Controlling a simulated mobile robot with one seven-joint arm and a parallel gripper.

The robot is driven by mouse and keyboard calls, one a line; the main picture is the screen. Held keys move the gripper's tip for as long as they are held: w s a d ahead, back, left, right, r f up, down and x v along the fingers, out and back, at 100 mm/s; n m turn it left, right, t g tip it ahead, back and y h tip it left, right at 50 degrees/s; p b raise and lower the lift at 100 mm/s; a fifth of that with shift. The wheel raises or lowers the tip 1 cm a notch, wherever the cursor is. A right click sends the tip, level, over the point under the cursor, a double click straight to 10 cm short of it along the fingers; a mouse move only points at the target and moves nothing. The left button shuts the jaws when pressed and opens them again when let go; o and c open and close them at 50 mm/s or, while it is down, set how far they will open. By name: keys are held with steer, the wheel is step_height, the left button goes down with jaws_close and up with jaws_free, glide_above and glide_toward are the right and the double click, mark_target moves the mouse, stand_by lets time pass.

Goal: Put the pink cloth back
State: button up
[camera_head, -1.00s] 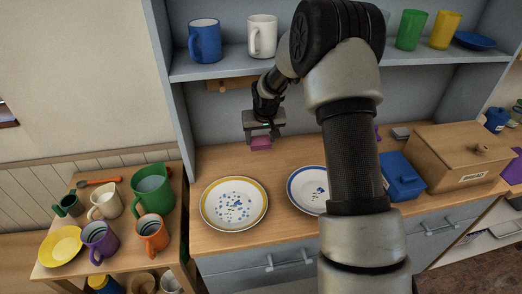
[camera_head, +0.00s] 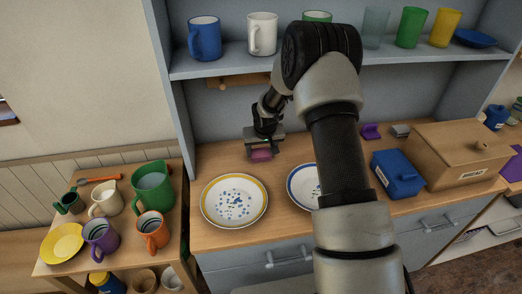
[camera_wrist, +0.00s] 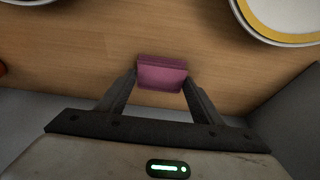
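The pink cloth (camera_head: 261,155) is a small folded block between the fingertips of my gripper (camera_head: 263,147), near the back of the wooden counter behind the yellow-rimmed plate. In the wrist view the pink cloth (camera_wrist: 161,73) fills the gap between the two fingers of my gripper (camera_wrist: 161,80), with a finger against each side. It is low over the wood; I cannot tell whether it touches the counter.
A yellow-rimmed plate (camera_head: 234,222) and a blue-rimmed plate (camera_head: 300,190), partly hidden by my arm, lie in front. To the right are a purple block (camera_head: 370,131), a grey block (camera_head: 401,131), a blue box (camera_head: 397,176) and a wooden box (camera_head: 462,159). Mugs and cups stand on the shelf above.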

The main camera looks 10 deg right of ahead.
steer(key=o, duration=0.3)
